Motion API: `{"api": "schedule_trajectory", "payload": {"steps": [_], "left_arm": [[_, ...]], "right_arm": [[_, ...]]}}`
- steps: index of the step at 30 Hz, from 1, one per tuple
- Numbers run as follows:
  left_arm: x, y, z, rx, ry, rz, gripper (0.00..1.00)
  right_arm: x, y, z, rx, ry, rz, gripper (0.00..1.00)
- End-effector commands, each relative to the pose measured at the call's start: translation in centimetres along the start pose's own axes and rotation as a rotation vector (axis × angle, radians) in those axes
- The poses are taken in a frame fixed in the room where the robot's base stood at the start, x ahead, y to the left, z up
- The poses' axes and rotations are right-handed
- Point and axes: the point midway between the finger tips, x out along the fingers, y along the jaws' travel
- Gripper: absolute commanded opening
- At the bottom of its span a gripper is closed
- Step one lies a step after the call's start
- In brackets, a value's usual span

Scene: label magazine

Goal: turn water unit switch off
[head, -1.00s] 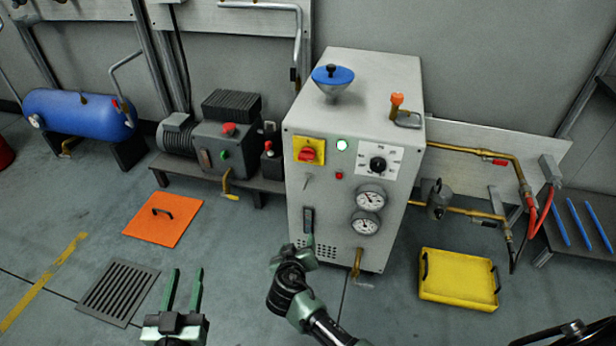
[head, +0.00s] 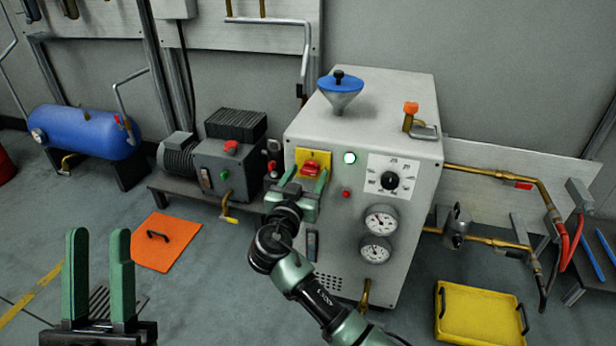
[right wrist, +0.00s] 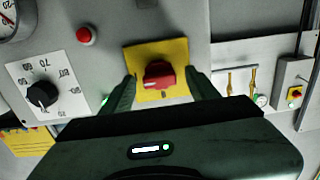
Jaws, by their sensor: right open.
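The water unit (head: 345,235) is a grey cabinet in the middle of the head view. Its switch is a red rotary knob (head: 311,168) on a yellow plate (head: 313,156), upper left on the front face. The knob also shows in the right wrist view (right wrist: 159,75), lying crosswise between my fingertips. A white-green lamp (head: 349,158) beside it is lit. My right gripper (head: 304,180) is open, its green fingers to either side of the knob; contact cannot be made out. My left gripper (head: 97,238) is open and empty at the lower left, away from the unit.
A dial (head: 389,180), a red button (head: 346,193) and two gauges (head: 380,221) are right of the switch. A pump (head: 226,165) stands left of the unit. A yellow tray (head: 480,316) lies on the floor at right, an orange cover (head: 168,242) at left.

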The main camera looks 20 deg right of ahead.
Motion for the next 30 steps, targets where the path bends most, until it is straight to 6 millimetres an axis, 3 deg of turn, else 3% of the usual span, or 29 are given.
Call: {"api": "schedule_trajectory", "payload": {"steps": [11, 15, 18, 30], "left_arm": [[-0.1, 0.1, -0.6, -0.002, 0.032, 0.001, 0.36], [-0.1, 0.1, -0.6, -0.002, 0.031, 0.001, 0.36], [-0.1, 0.1, -0.6, -0.002, 0.031, 0.001, 0.36], [0.1, -0.1, 0.4, 0.001, -0.026, -0.001, 0.36]], "right_arm": [[0.8, 0.1, 0.0, -0.001, -0.001, 0.001, 0.6], [0.8, 0.1, 0.0, -0.001, -0.001, 0.001, 0.21], [0.8, 0.1, 0.0, -0.001, -0.001, 0.001, 0.0], [0.8, 0.1, 0.0, -0.083, -0.003, 0.001, 0.0]]}}
